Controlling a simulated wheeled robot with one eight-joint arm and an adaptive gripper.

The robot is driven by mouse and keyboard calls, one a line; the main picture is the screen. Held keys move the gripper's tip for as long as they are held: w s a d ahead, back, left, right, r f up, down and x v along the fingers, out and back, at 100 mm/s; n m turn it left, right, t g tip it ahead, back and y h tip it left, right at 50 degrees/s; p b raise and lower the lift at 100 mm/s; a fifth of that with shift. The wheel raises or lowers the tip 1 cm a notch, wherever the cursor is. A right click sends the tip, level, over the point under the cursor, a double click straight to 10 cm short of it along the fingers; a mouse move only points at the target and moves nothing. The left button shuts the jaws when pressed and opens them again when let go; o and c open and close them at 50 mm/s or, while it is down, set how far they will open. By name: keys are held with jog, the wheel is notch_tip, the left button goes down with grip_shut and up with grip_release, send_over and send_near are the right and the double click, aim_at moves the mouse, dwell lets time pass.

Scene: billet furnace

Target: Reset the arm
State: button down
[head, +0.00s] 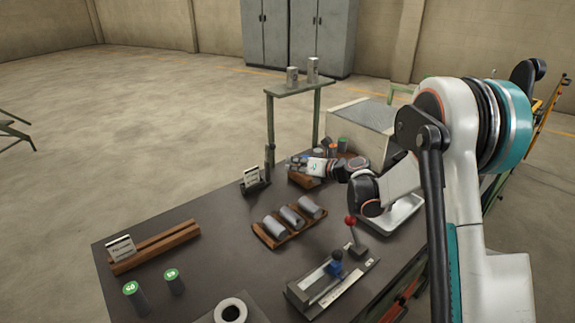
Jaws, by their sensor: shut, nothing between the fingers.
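My arm comes in from the right and reaches over the far part of the dark workbench (215,245). My gripper (296,160) is small at the arm's far end, pointing left, above or beside a wooden block holder (303,180). Its fingers look shut, with nothing seen between them. The arm's own links hide part of the bench's right side. I cannot tell whether the gripper touches the holder.
Metal cylinders lie in a wooden tray (262,235). Near stand a red-knobbed lever fixture (350,221), a metal tray (408,212), green-topped cylinders (136,298), a ring (230,311) and a card-bearing wooden rack (160,246). Open floor lies left.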

jog(key=shift+d, duration=0.1)
jog(key=s+d+r+n+g+h, duration=0.1)
jog(key=s+r+n+h, duration=0.1)
jog(key=s+r+n, duration=0.35)
jog(key=s+r+n+g+h, duration=0.1)
jog(key=s+r+n, duration=0.1)
jog(key=s+n, duration=0.55)
jog(key=s+d+r+n+g+h, duration=0.15)
jog(key=s+r+n, duration=0.25)
jog(key=s, duration=0.4)
jog(key=s+d+f+n+h, duration=0.1)
jog(key=s+d+n+h, duration=0.1)
jog(key=s+n, duration=0.6)
jog(key=s+d+f+n+h, duration=0.2)
jog(key=s+d+n, duration=0.3)
jog(key=s, duration=1.1)
jog(key=n+h, duration=0.1)
jog(key=n, duration=0.2)
jog(key=shift+s+d+f+h, duration=0.3)
jog(key=shift+s+h, duration=0.05)
jog(key=shift+s, duration=0.05)
